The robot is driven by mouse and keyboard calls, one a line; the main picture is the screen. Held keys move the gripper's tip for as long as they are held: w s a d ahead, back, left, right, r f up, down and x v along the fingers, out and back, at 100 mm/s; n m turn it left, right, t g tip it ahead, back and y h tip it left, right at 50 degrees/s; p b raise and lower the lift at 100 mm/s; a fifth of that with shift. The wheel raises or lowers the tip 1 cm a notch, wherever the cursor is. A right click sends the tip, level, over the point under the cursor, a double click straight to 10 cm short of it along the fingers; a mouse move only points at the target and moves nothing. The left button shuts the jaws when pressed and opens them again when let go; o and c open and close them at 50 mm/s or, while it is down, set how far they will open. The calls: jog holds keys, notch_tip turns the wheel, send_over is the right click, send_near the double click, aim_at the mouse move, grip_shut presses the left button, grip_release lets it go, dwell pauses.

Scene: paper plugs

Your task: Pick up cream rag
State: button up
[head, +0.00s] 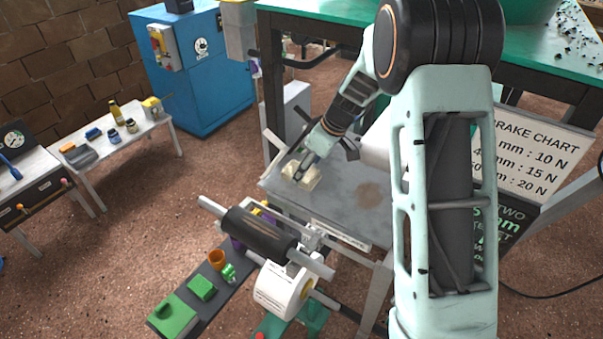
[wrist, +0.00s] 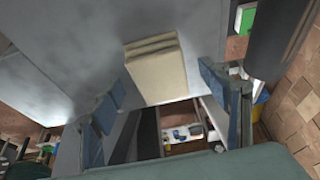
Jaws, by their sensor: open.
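The cream rag (head: 301,175) lies folded on the grey metal plate of a stand, near its left edge. In the wrist view the rag (wrist: 156,70) shows as a layered cream block, ahead of and between my fingers. My gripper (head: 303,168) is over the rag in the head view and hides part of it. In the wrist view my gripper (wrist: 160,95) is open, with a blue-padded finger on each side. Nothing is held. I cannot tell whether the fingers touch the rag.
The grey plate (head: 345,197) has bare room to the right of the rag. A black roller (head: 260,235) and a white paper roll (head: 283,288) stand in front of it. A green-topped table (head: 320,12) is behind. A white bench (head: 118,140) with small items stands at left.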

jog(key=shift+x, duration=0.9)
jog(key=c, duration=1.3)
jog(key=shift+o, duration=0.2)
jog(key=shift+r, duration=0.2)
jog(key=shift+r, duration=0.3)
jog(key=b+v, duration=0.1)
jog(key=v, duration=0.1)
jog(key=shift+d+r+b, duration=0.2)
jog(key=shift+r+b, duration=0.05)
jog(key=shift+b, duration=0.05)
jog(key=s+d+b, duration=0.1)
jog(key=s+d, duration=0.2)
jog(key=d, duration=0.1)
jog(key=s+d+b, duration=0.2)
jog(key=s+d, duration=0.1)
jog(key=d, duration=0.2)
jog(key=s+d+b, duration=0.1)
jog(key=s+d, duration=0.2)
jog(key=d, duration=0.2)
jog(key=shift+s+d+r, duration=0.1)
